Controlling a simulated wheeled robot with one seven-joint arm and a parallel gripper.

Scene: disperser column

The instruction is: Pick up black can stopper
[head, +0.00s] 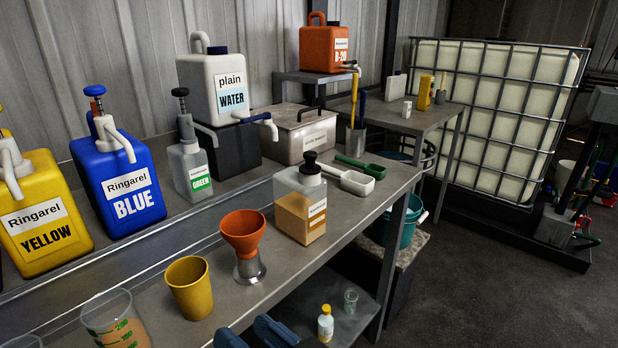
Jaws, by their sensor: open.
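The black stopper (310,161) sits in the neck of a clear square can (301,205) in the head view. The can stands upright on the front bench and holds an orange-brown material. What look like the two dark blue fingers of my gripper (249,329) show at the bottom edge, apart from each other and with nothing visible between them. They are below and to the left of the can, well away from the stopper. The rest of my gripper is out of frame.
An orange funnel (243,230) on a metal stand and a yellow cup (189,287) stand left of the can. A green scoop (357,166) and a white scoop (349,181) lie behind it. Pump canisters line the raised back shelf. Bare bench lies right of the can.

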